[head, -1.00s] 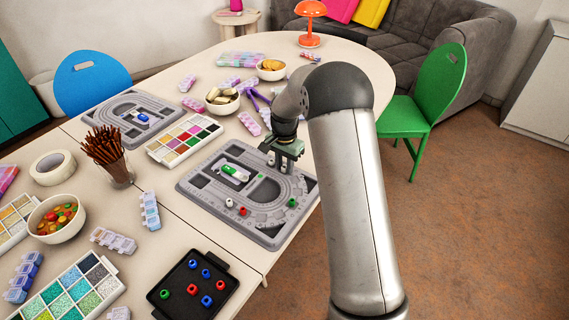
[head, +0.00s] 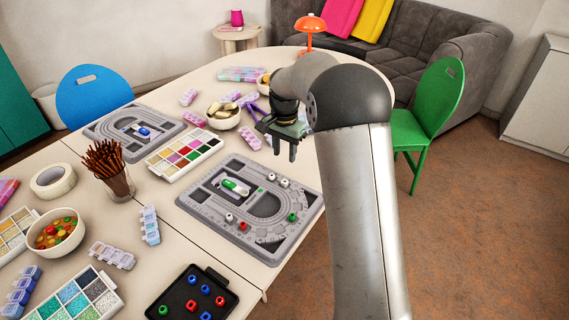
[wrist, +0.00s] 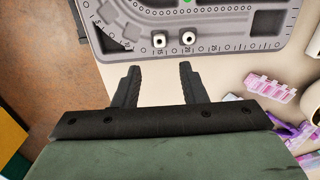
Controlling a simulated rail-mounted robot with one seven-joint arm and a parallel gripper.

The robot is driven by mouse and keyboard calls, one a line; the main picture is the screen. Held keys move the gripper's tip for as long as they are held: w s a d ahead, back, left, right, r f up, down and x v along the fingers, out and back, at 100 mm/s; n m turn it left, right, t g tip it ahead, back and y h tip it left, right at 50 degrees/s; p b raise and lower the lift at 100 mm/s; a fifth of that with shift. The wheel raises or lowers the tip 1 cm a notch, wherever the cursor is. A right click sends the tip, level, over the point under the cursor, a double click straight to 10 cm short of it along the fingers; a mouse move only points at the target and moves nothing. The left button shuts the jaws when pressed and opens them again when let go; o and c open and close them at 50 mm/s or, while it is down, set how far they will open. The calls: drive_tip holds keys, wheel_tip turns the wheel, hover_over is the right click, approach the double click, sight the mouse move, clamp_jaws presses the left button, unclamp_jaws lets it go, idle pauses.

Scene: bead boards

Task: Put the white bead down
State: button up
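The near grey bead board (head: 272,252) lies on the table in the head view. Two white beads (head: 272,177) (head: 284,183) sit side by side near its upper right edge. In the wrist view both white beads (wrist: 158,40) (wrist: 188,38) rest upright on the board's edge strip, holes facing up. A third white bead (head: 229,217) sits near the front edge beside a red bead (head: 242,226), with a green bead (head: 292,217) to the right. My gripper (head: 284,152) is open and empty, raised above the table just beyond the board; its fingers (wrist: 158,68) touch nothing.
A black tray (head: 232,284) with red, blue and green beads lies in front. A second bead board (head: 95,135) with a blue item is at the left rear. A bead case (head: 163,168), a bowl (head: 222,123) and pink pill boxes (head: 250,138) stand nearby.

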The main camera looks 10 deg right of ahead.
drive_tip(key=s+r+n, duration=0.2)
drive_tip(key=s+r, duration=0.1)
drive_tip(key=s, duration=0.6)
drive_tip(key=s+r+n, duration=0.3)
drive_tip(key=s, duration=0.6)
drive_tip(key=s+f+n, duration=0.1)
drive_tip(key=s+n, duration=0.1)
drive_tip(key=s, duration=0.7)
drive_tip(key=s+f+n, duration=0.2)
drive_tip(key=s, duration=0.6)
drive_tip(key=shift+s+a+f, duration=0.25)
drive_tip(key=shift+s+f, duration=0.05)
drive_tip(key=shift+s, duration=0.1)
drive_tip(key=shift+w, duration=0.1)
